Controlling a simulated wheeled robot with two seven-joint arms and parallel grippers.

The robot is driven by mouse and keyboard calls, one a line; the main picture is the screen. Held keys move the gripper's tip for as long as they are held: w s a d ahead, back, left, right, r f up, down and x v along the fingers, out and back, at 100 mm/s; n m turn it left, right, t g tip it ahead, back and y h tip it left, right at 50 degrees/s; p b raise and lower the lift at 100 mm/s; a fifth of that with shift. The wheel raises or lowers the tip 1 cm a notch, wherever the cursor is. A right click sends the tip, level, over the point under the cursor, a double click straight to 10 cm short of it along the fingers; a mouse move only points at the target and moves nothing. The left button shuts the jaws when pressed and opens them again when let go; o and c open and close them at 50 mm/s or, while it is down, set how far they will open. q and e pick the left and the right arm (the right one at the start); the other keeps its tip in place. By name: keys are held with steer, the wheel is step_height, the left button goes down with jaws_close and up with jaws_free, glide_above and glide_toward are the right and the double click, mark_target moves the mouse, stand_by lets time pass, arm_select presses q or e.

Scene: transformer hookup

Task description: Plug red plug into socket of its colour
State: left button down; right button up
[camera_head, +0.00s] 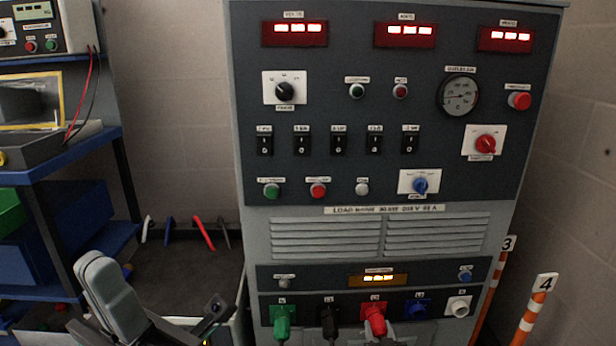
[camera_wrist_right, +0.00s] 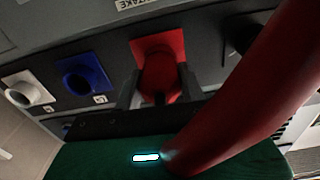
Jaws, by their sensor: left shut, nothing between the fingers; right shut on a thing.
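The red socket (camera_head: 375,307) is in the bottom row of the grey cabinet's front, between the black and blue sockets. Its square red flange (camera_wrist_right: 157,45) shows in the right wrist view. The red plug (camera_wrist_right: 160,84) is at the mouth of this socket, in line with it; how deep it sits cannot be told. My right gripper (camera_wrist_right: 160,92) is shut on the red plug, a grey finger on each side. In the head view it (camera_head: 376,334) is mostly cut off at the bottom edge. My left gripper (camera_head: 95,264) is shut and empty, at the lower left, away from the cabinet.
A thick red cable (camera_wrist_right: 245,90) crosses the right wrist view close to the camera. A green plug (camera_head: 281,325) and black plug (camera_head: 329,325) are at the sockets to the left. The blue socket (camera_head: 418,306) and white socket (camera_head: 458,306) are empty. Numbered posts (camera_head: 531,318) stand at right.

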steer(key=shift+w+a+r, duration=0.1)
steer(key=shift+w+r, duration=0.15)
steer(key=shift+w, duration=0.05)
steer(key=shift+m, duration=0.5)
steer(key=o, duration=1.3)
steer(key=shift+c, duration=0.2)
steer(key=shift+s+a+f+p, duration=0.15)
steer(key=shift+s+p, duration=0.45)
steer(key=shift+p, duration=0.25)
steer(key=shift+s+p, duration=0.5)
steer(key=shift+s, duration=0.25)
steer(key=shift+s+d+p, duration=0.2)
steer(key=shift+s+p, duration=0.35)
steer(key=shift+s, duration=0.55)
steer(key=shift+f, duration=0.15)
